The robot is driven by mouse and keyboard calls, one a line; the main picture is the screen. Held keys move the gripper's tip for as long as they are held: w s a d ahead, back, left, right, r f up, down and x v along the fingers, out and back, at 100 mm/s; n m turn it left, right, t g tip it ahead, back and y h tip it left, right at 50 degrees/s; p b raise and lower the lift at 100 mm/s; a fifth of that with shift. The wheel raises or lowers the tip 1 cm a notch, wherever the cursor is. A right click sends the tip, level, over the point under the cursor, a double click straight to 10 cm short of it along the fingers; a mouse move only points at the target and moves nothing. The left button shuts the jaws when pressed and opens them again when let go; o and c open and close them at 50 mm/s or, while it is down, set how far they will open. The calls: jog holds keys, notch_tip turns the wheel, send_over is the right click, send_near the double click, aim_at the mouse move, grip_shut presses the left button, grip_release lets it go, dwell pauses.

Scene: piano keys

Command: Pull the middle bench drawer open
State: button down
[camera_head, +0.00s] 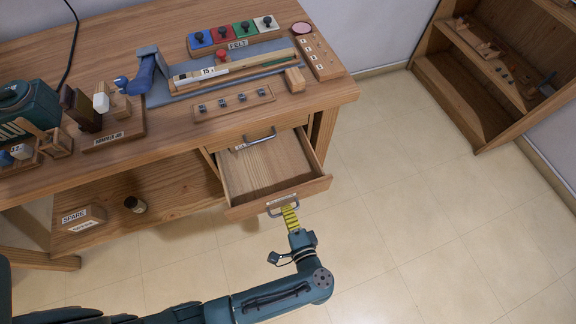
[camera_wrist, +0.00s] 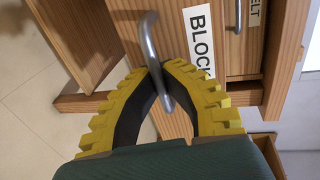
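The middle bench drawer (camera_head: 268,165) stands well out from the bench, and its visible inside is empty. Its front has a white label (camera_wrist: 199,42) reading "BLOCK", with the rest cut off. The grey curved handle (camera_wrist: 149,42) on this front also shows in the head view (camera_head: 276,211). My gripper (camera_wrist: 158,72) has its yellow fingers around the handle, with the tips together. In the head view, my gripper (camera_head: 288,211) reaches the handle from the front. A shut drawer with a handle (camera_head: 260,136) sits above; its label ends in "ELT" in the wrist view.
The bench top (camera_head: 130,35) carries a felt block rack (camera_head: 238,37), a key part on a blue mat, a peg strip (camera_head: 234,104) and a teal case (camera_head: 22,105). A "SPARE" box (camera_head: 82,217) sits on the lower shelf. Floor right of the drawer is clear; a shelf unit stands far right.

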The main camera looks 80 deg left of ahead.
jog(key=c, duration=1.2)
grip_release()
jog(key=shift+o, duration=0.2)
jog(key=v, duration=1.2)
